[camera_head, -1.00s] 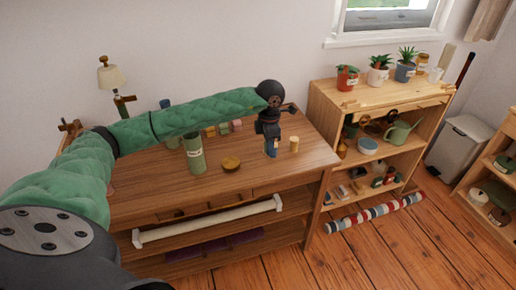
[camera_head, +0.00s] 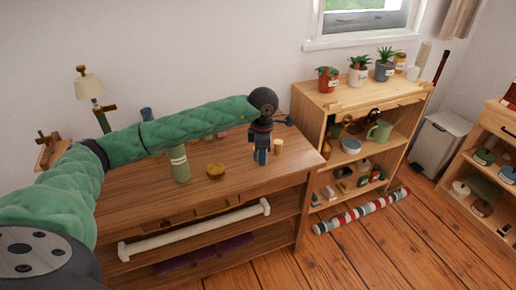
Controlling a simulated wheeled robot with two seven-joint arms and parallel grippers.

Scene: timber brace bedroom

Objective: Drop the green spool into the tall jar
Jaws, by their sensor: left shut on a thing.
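My left gripper (camera_head: 261,148) hangs fingers down over the right part of the wooden table. It is shut on a small bluish thing (camera_head: 263,158), mostly hidden by the fingers; I cannot tell whether this is the green spool. A tall green cylinder with a pale label (camera_head: 180,164), which looks like the tall jar, stands upright on the table, left of the gripper and apart from it. No thing here is clearly a green spool. My right gripper is not in view.
A small tan cylinder (camera_head: 278,147) stands close right of the gripper. A yellowish bowl (camera_head: 215,170) lies between gripper and green cylinder. A lamp (camera_head: 89,88) stands at the back left. A wooden shelf with potted plants (camera_head: 327,79) is to the right.

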